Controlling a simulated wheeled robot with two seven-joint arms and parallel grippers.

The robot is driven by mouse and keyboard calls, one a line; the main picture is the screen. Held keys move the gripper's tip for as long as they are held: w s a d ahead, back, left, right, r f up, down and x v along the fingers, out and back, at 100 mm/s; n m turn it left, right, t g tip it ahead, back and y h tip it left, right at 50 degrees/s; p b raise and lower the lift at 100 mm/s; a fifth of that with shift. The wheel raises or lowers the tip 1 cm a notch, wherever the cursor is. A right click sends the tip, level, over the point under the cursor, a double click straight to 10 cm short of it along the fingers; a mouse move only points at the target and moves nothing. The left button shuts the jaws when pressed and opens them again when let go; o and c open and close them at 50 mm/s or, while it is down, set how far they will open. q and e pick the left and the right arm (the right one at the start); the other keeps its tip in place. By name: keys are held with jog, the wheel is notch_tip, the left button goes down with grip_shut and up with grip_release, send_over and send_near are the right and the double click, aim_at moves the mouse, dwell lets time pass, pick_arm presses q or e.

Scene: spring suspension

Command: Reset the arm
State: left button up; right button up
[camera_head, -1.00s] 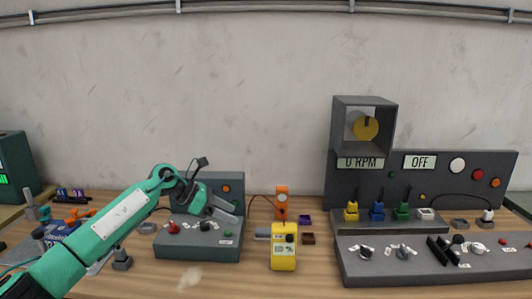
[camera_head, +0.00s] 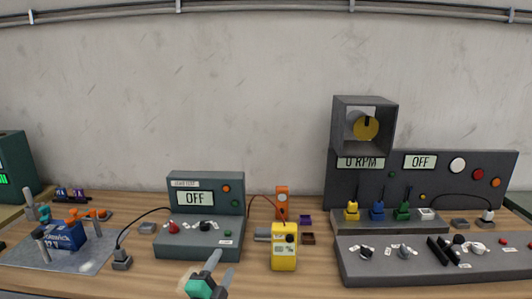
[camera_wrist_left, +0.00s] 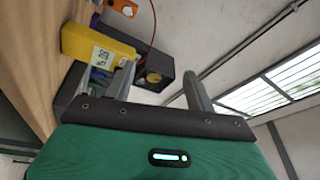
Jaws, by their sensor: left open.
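My left gripper (camera_head: 222,272) is low at the front of the head view, in front of the dark green test box (camera_head: 200,243). Only its green end and two grey fingers show there. The fingers are apart with nothing between them. In the left wrist view the two fingers (camera_wrist_left: 160,88) also stand apart and empty, with the green gripper body below them. The yellow device (camera_head: 284,250) stands to the right of the gripper, apart from it, and also shows in the wrist view (camera_wrist_left: 98,45). My right gripper is not in view.
A large dark console (camera_head: 440,262) with "OFF" and "0 RPM" displays fills the right side. A grey mat (camera_head: 85,262) with a blue box (camera_head: 66,236) lies at the left. A black plug (camera_head: 122,260) stands near the test box. An orange device (camera_head: 282,203) stands behind the yellow one.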

pick_arm(q)
jog(key=s+a+f+n+g+y, duration=0.4)
jog(key=s+a+f+n+y, duration=0.15)
jog(key=s+f+n, duration=0.35)
jog(key=s+a+f+n+g, duration=0.2)
jog(key=s+f+g, duration=0.2)
jog(key=s, duration=0.5)
jog(key=s+a+f+n+g, duration=0.2)
jog(key=s+f+g, duration=0.15)
jog(key=s, duration=0.55)
jog(key=s+a+f+n+g, duration=0.2)
jog(key=s+f+g, duration=0.15)
jog(key=s, duration=0.55)
notch_tip(320, 180, down, 30)
jog(key=s+f+g, duration=0.1)
jog(key=g, duration=0.1)
jog(key=s+a+f, duration=0.1)
jog(key=s+f, duration=0.8)
jog(key=s+a+f+g, duration=0.1)
jog(key=s+a+f, duration=0.1)
jog(key=s+f, duration=0.8)
jog(key=shift+a, duration=0.3)
jog(key=shift+f, duration=0.1)
